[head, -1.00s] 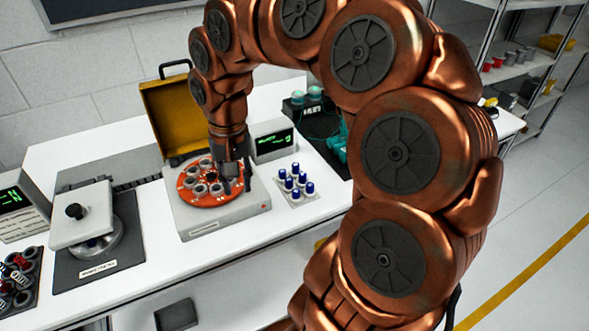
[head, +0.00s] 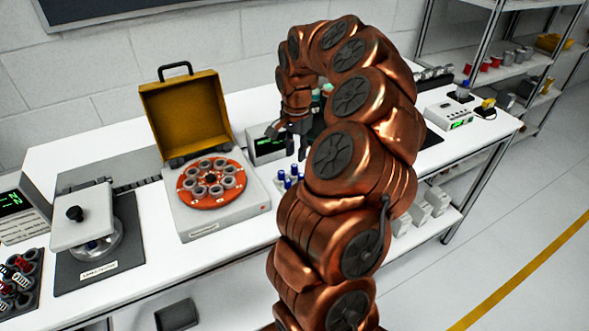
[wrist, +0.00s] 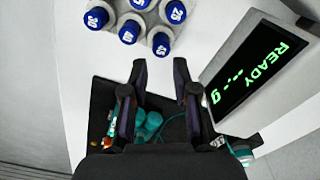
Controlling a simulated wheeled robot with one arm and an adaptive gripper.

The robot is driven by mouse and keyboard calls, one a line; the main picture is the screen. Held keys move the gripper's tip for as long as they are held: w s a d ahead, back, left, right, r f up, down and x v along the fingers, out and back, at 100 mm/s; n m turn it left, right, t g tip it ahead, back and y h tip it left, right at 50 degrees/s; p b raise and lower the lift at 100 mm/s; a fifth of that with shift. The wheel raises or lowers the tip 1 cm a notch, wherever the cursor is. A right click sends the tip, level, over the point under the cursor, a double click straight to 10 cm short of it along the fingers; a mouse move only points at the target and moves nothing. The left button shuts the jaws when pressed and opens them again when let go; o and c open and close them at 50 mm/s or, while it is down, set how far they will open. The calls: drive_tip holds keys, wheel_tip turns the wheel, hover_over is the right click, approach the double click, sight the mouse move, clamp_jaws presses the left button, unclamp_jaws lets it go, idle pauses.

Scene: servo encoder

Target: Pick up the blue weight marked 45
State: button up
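Several blue-capped weights stand on a light tray (wrist: 148,18) at the top of the wrist view. One cap reads 30 (wrist: 97,18). The nearest cap (wrist: 161,44) seems to read 20, and one at the upper right (wrist: 176,12) ends in 5. I cannot make out a 45 on any cap. In the head view, some blue weights (head: 281,177) show beside my arm, which hides the rest. My gripper (wrist: 160,75) is open and empty, with its fingers apart, short of the nearest cap. In the head view, my gripper (head: 290,138) is above and behind the weights.
A display (wrist: 252,72) reading READY stands right of my fingers. A dark mat (wrist: 100,130) with teal items lies below them. In the head view, an orange disc (head: 211,205) with grey rings sits in an open yellow-lidded case (head: 185,110), left of the weights.

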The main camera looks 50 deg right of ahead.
sight(294, 166)
drive_tip(key=f, duration=0.1)
drive_tip(key=f+p, duration=0.2)
drive_tip(key=shift+a+f, duration=0.3)
drive_tip(key=shift+w+f, duration=0.1)
drive_tip(key=shift+f, duration=0.65)
clamp_jaws()
